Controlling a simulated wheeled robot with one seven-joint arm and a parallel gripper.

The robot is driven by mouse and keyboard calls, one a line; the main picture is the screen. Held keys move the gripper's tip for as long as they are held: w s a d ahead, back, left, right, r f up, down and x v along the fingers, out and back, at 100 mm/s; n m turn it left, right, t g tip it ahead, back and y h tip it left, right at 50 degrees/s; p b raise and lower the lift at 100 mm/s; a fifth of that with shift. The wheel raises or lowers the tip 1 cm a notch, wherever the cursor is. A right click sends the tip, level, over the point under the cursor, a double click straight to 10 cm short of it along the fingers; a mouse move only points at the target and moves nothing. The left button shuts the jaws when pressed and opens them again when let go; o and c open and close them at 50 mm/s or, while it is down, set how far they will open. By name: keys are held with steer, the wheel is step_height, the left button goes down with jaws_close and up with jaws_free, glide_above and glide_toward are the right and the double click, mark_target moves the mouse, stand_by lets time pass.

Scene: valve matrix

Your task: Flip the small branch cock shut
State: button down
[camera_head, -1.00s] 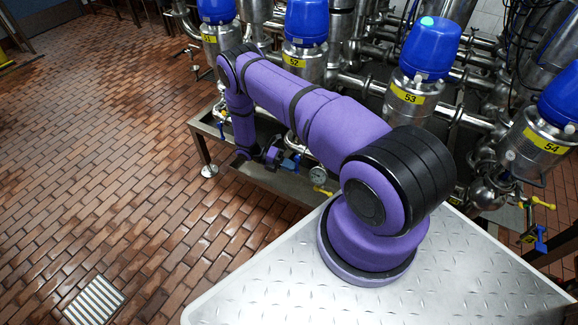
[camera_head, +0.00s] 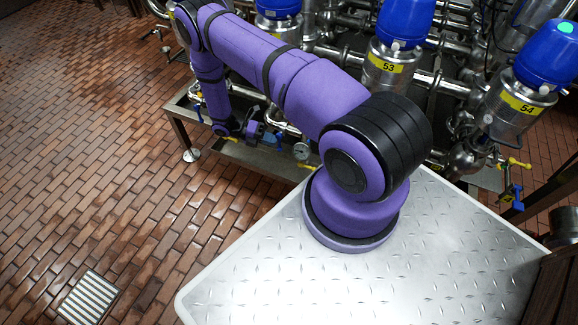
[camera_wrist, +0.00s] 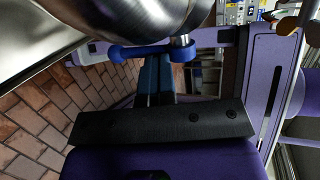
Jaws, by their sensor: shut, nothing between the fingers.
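A blue lever handle (camera_wrist: 140,52) on a short steel stem lies crosswise in the wrist view, just under a large rounded steel body (camera_wrist: 130,18). It appears to be the branch cock's handle. My gripper (camera_wrist: 155,62) has its blue fingers shut with nothing between them. The fingertips overlap the lever in the picture; I cannot tell if they touch it. In the head view my gripper (camera_head: 274,139) is low by the frame's front edge, left of a round gauge (camera_head: 301,151). The cock itself is not clear there.
Steel valves with blue tops stand along the back, including valve 53 (camera_head: 385,65) and valve 54 (camera_head: 520,105). A yellow handle (camera_head: 519,163) and a blue handle (camera_head: 517,196) are at right. Pipes crowd behind my arm.

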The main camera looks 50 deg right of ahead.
steer(key=s+a, duration=0.2)
steer(key=s, duration=0.5)
steer(key=s+a+r+g, duration=0.1)
steer(key=s+a, duration=0.1)
steer(key=s, duration=0.5)
steer(key=shift+s+a, duration=0.3)
steer(key=shift+s, duration=0.05)
steer(key=shift+w, duration=0.15)
